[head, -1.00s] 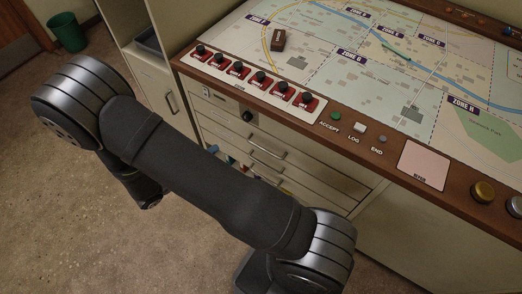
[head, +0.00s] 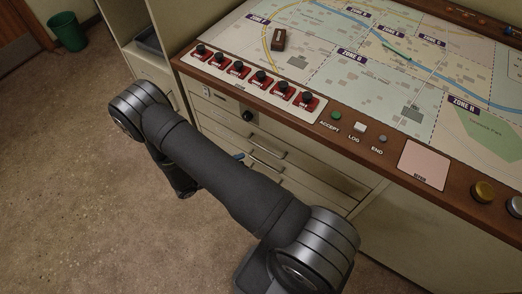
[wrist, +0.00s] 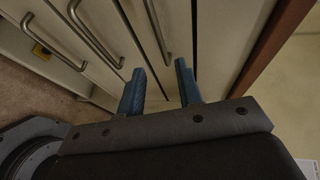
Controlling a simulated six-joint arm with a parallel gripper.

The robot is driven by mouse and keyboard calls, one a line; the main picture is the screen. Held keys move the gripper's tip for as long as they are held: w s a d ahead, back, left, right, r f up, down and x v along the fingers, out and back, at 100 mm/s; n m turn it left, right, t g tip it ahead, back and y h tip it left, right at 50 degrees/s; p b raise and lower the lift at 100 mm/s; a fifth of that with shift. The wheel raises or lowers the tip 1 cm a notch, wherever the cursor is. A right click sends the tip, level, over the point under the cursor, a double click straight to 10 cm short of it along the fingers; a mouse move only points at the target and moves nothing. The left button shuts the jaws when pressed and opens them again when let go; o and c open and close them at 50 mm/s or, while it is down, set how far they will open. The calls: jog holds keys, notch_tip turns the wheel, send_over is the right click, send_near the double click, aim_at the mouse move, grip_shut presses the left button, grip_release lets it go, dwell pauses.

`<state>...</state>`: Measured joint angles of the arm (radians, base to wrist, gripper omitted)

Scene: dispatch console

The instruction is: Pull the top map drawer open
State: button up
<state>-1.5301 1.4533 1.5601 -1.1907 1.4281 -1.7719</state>
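The top map drawer (head: 300,165) is a cream front under the console's brown edge and looks shut. Its metal bar handle (head: 266,158) shows beside my arm. In the wrist view the same handle (wrist: 158,30) runs lengthwise, its near end just beyond and between my fingertips. My gripper (wrist: 160,82) has two blue fingers apart, with nothing between them. In the head view my arm hides most of the gripper; only a bit of blue finger shows near the left end of the handle. Contact with the handle cannot be told.
Lower drawers with similar handles (wrist: 97,35) lie to the left in the wrist view. Above the drawers are a dark knob (head: 247,116) and a row of red-based switches (head: 260,80). A side cabinet (head: 150,68) stands at left.

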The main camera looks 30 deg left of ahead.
jog(key=x, duration=1)
jog(key=shift+w, duration=0.35)
jog(key=shift+d, duration=0.15)
grip_shut()
